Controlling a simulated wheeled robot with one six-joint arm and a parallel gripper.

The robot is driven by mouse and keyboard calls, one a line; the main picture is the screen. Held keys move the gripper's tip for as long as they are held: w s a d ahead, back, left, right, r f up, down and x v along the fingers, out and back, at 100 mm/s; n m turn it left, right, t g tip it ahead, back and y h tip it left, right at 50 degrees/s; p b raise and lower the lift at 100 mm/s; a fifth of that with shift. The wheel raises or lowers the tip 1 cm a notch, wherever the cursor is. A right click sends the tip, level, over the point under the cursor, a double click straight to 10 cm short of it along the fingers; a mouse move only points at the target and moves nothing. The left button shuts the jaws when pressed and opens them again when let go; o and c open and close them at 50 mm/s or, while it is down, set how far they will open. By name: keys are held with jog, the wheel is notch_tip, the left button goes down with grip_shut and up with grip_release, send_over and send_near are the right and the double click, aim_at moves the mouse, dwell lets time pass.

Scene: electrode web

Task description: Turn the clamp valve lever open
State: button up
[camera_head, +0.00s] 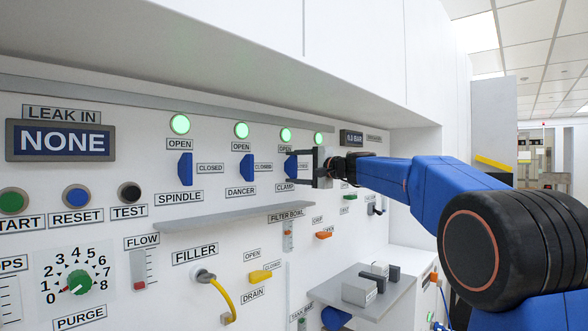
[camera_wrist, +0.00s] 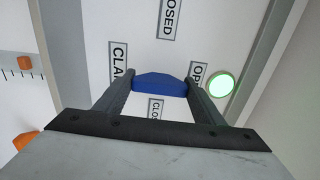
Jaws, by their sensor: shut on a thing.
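The clamp valve lever (camera_head: 291,167) is a blue handle on the white panel, above the CLAMP label and below an OPEN label. In the wrist view the blue lever (camera_wrist: 160,85) lies lengthwise between the CLAMP label (camera_wrist: 119,66) and the OPEN label (camera_wrist: 197,75). My gripper (camera_head: 291,168) is at the lever, with one finger above and one below it. In the wrist view my gripper (camera_wrist: 161,82) has its two dark fingers against the lever's two ends, shut on it. The green lamp (camera_wrist: 221,84) beside the OPEN label is lit.
The spindle lever (camera_head: 185,169) and dancer lever (camera_head: 246,168) stand upright to the left. A grey ledge (camera_head: 240,215) juts out below. A shelf with small blocks (camera_head: 359,292) sits lower right. A yellow hose (camera_head: 223,297) hangs by the filler. An overhead cabinet (camera_head: 330,60) overhangs the panel.

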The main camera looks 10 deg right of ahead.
jog(key=shift+f, duration=0.1)
dwell(0.4)
jog(key=o, duration=1.1)
jog(key=shift+c, duration=0.2)
jog(key=v, duration=1.7)
jog(key=shift+s, duration=0.15)
jog(key=shift+d, duration=0.1)
